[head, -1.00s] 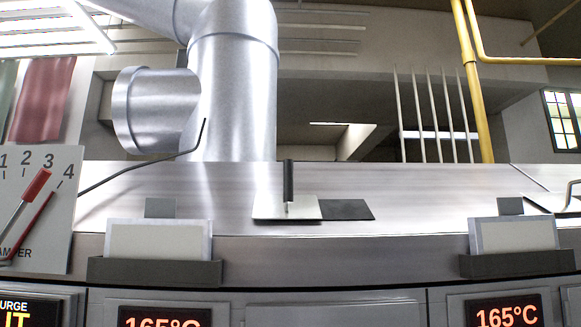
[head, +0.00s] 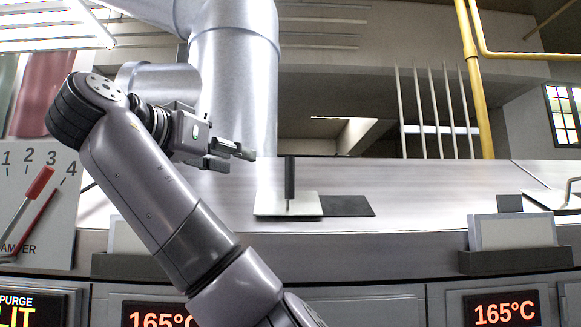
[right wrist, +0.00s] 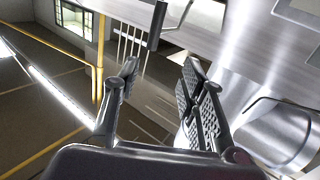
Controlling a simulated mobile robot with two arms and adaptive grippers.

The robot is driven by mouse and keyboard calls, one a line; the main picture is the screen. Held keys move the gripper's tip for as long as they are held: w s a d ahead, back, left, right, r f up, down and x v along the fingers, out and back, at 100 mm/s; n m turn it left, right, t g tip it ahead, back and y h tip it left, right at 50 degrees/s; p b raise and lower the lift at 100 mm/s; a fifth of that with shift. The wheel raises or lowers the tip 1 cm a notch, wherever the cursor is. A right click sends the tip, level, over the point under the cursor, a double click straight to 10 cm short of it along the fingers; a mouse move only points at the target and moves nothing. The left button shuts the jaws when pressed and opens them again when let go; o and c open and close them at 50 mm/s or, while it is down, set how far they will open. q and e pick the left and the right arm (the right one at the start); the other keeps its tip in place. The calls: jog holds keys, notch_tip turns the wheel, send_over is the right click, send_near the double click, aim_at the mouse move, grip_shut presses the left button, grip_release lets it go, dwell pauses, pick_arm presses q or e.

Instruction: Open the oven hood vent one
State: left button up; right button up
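A hood vent on the sloping metal hood has a bright sliding plate (head: 272,206) with an upright dark handle (head: 290,178). A dark rectangle (head: 348,206) lies against the plate's right side; I cannot tell whether it is an opening. My right gripper (head: 238,157) is raised to the left of the handle, apart from it, with its fingers pointing right. In the right wrist view, the right gripper (right wrist: 162,72) has its fingers spread with nothing between them, and the handle (right wrist: 156,24) stands beyond the fingertips. My left gripper is out of view.
A second vent plate (head: 548,199) is cut off at the right edge. A large silver duct (head: 238,80) rises behind my right gripper. A damper gauge (head: 60,190) stands at left. Temperature displays (head: 506,310) line the front below.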

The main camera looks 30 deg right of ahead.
aim_at(287, 166)
jog(key=p+x, duration=0.3)
jog(key=x, duration=0.2)
jog(key=p+x, duration=0.3)
jog(key=x, duration=0.3)
jog(key=s+r+p+x, duration=0.1)
jog(key=p+x, duration=0.3)
jog(key=x, duration=0.2)
jog(key=shift+d, duration=0.25)
jog(key=shift+w+d, duration=0.2)
jog(key=shift+d, duration=0.1)
jog(key=shift+f, duration=0.1)
jog(key=shift+a, duration=0.1)
jog(key=shift+c, duration=0.2)
jog(key=shift+c, duration=0.7)
grip_shut()
